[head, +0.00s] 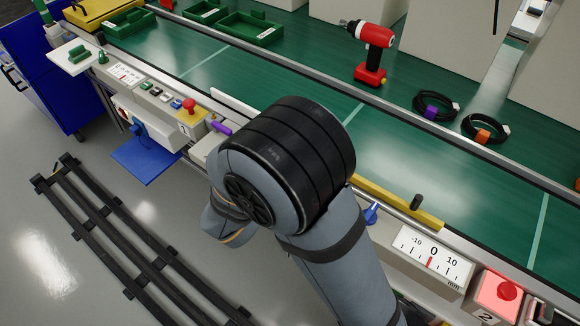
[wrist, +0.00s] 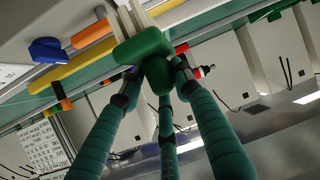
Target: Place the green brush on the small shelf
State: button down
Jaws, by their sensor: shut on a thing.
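My gripper (wrist: 155,75), with several teal padded fingers, is closed around a green piece, the green brush (wrist: 143,46), in the wrist view. Pale strips run up from the brush; I cannot tell whether they are its bristles. In the head view my arm hides the gripper and the brush. A small white shelf (head: 68,64) with a green item on it juts from the bench's far left end. A blue plate (head: 146,160) juts out low at the bench front. I cannot tell which of these the task calls the small shelf.
The green bench top (head: 450,170) holds a red drill (head: 371,55), coiled black cables (head: 436,106) and green trays (head: 250,27). A yellow bar (head: 400,203), a dial panel (head: 432,255) and a red button (head: 507,291) line the front edge. Black rails lie on the floor.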

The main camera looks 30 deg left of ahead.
jog(key=a+f, duration=0.1)
jog(key=f, duration=0.1)
jog(key=a+f+p, duration=0.1)
jog(key=a+f, duration=0.3)
jog(key=f, duration=0.1)
jog(key=c, duration=1)
grip_release()
jog(key=shift+f, duration=0.1)
jog(key=shift+s, duration=0.1)
jog(key=v, duration=1.2)
jog(key=shift+b, duration=0.35)
